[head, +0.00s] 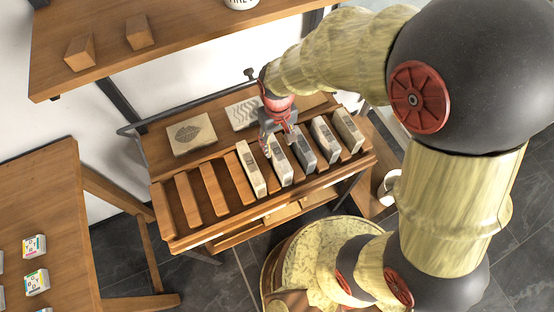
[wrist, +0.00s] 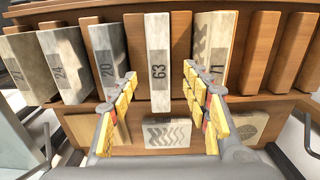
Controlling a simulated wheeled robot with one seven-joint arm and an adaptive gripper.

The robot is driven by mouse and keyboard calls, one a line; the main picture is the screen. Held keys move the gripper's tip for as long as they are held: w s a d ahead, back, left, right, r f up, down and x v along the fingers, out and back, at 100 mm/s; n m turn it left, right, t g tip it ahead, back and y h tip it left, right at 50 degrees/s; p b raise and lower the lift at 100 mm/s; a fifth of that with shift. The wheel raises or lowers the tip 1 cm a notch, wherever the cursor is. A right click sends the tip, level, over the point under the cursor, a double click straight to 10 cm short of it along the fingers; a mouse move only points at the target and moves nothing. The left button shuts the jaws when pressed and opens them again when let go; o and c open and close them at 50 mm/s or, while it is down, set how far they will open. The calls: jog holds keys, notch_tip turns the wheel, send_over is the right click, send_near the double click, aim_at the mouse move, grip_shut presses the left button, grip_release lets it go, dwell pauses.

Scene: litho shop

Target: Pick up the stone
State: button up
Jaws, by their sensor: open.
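Several pale stone slabs stand on edge in a slotted wooden rack (head: 215,232). The stone marked 63 (wrist: 158,62) is in the middle of the wrist view; it also shows in the head view (head: 280,168). My gripper (wrist: 159,73) is open, with one yellow-padded finger on each side of stone 63's line; I cannot tell whether either touches it. In the head view my gripper (head: 279,147) is over the rack. Stone 20 (wrist: 107,60) and a wave-patterned stone (wrist: 211,45) stand on either side. Stone 24 (wrist: 63,65) is farther left.
Flat slabs with a leaf print (head: 191,133) and wavy lines (head: 242,113) lie behind the rack. Empty slots are at the rack's left in the head view. A wooden shelf (head: 185,30) with two blocks overhangs behind. A side table (head: 50,190) stands left.

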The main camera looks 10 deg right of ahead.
aim_at(277, 150)
jog(key=f+b, duration=0.1)
jog(key=f, duration=0.3)
jog(key=f+b, duration=0.1)
jog(key=f, duration=0.2)
jog(key=shift+w+b, duration=0.3)
jog(key=shift+w, duration=0.05)
jog(key=shift+c, duration=0.6)
jog(key=c, duration=1.1)
grip_shut()
jog(key=shift+w+r, duration=0.1)
jog(key=shift+r, duration=0.1)
